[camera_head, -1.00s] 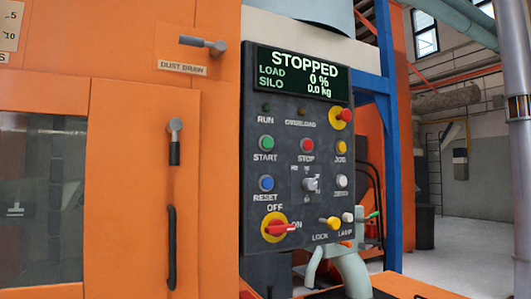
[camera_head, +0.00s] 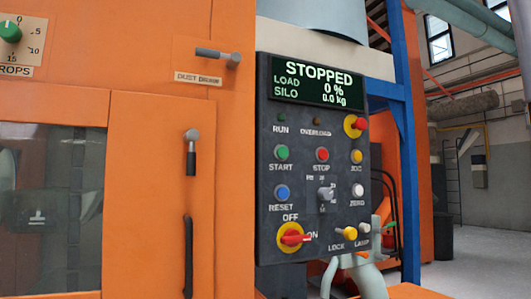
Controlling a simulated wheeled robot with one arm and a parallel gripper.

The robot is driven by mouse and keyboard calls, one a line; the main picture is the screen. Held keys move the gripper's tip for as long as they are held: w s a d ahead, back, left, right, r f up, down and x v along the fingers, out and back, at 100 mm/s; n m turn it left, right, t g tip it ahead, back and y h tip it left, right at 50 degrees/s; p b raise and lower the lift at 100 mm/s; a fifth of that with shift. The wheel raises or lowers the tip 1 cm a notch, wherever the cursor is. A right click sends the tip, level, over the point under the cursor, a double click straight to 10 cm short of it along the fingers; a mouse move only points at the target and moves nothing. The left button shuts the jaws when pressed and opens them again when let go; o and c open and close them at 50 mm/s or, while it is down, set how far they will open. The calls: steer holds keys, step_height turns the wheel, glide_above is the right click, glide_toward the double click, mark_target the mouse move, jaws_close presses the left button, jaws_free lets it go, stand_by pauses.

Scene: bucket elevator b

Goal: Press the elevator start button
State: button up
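The green START button (camera_head: 281,153) is on the upper left of the dark control panel (camera_head: 265,215), just above its START label and below the dark RUN lamp (camera_head: 281,118). Nothing covers the button. The panel's display (camera_head: 318,81) reads STOPPED, LOAD 0 %, SILO 0.0 kg. The red STOP button (camera_head: 322,154) is right of START, and the blue RESET button (camera_head: 281,192) is below it. My gripper is not in view.
The red-and-yellow rotary switch (camera_head: 292,237) has its handle lying toward ON. A red-and-yellow button (camera_head: 355,126) is at the upper right. Orange cabinet doors (camera_head: 150,190) with protruding handles stand left of the panel. Open floor (camera_head: 480,255) shows at right.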

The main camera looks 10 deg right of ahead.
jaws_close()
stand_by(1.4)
